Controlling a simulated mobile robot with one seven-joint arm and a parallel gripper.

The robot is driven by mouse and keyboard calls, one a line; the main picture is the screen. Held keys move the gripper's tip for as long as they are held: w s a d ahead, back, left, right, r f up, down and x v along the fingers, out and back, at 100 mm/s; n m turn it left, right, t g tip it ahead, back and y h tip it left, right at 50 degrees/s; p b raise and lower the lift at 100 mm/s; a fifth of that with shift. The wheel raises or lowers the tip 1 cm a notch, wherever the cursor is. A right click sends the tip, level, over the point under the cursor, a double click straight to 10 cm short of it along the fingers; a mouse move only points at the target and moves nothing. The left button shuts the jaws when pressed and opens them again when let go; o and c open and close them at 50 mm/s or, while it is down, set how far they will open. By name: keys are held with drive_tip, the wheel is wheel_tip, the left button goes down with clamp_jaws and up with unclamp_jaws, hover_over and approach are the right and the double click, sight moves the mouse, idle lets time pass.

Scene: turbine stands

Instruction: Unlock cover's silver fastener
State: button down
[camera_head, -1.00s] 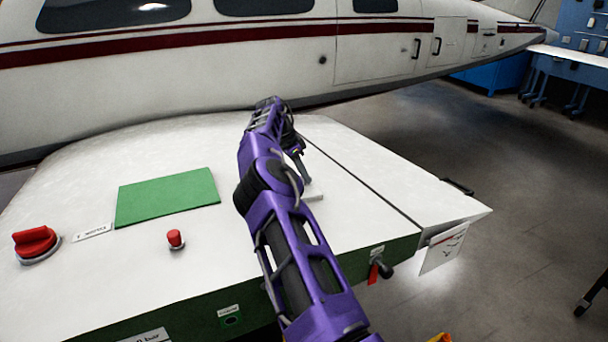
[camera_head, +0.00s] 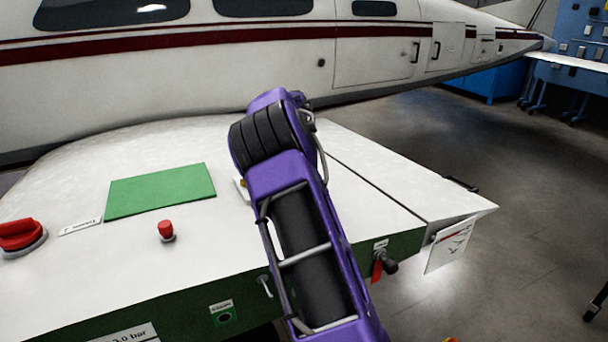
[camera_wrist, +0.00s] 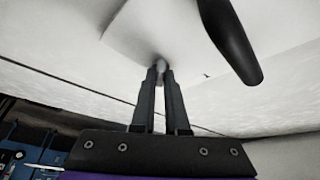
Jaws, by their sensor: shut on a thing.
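In the wrist view, my gripper (camera_wrist: 159,82) has its two dark fingers close together on a small silver fastener (camera_wrist: 160,65). The fastener sits at the pale cover (camera_wrist: 130,30), and most of it is hidden between the fingertips. A black handle (camera_wrist: 230,42) hangs beside the fingers to the right, apart from them. In the head view my purple arm crosses the white surface (camera_head: 380,185) and hides my gripper and the fastener.
A green patch (camera_head: 160,191), a red knob (camera_head: 20,235) and a small red button (camera_head: 166,230) are on the white surface left of my arm. A black lever with a red tag (camera_head: 384,266) is on the front side.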

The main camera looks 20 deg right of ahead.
drive_tip(key=n, duration=0.1)
drive_tip(key=n+t+y, duration=0.1)
drive_tip(key=n, duration=0.1)
drive_tip(key=n+y+b, duration=0.1)
drive_tip(key=n, duration=0.1)
drive_tip(key=shift+s+d+t, duration=0.15)
drive_tip(key=shift+d+t, duration=0.15)
drive_tip(key=shift+t, duration=0.1)
drive_tip(key=shift+d+n+y, duration=0.1)
drive_tip(key=shift+n+y, duration=1)
drive_tip(key=shift+n, duration=1.2)
drive_tip(key=c, duration=0.9)
unclamp_jaws()
drive_tip(key=p+v, duration=0.1)
drive_tip(key=v, duration=1.6)
drive_tip(key=shift+s+d+r+p, duration=0.1)
drive_tip(key=shift+s+d+p, duration=0.15)
drive_tip(key=shift+p, duration=0.15)
drive_tip(key=shift+a, duration=0.1)
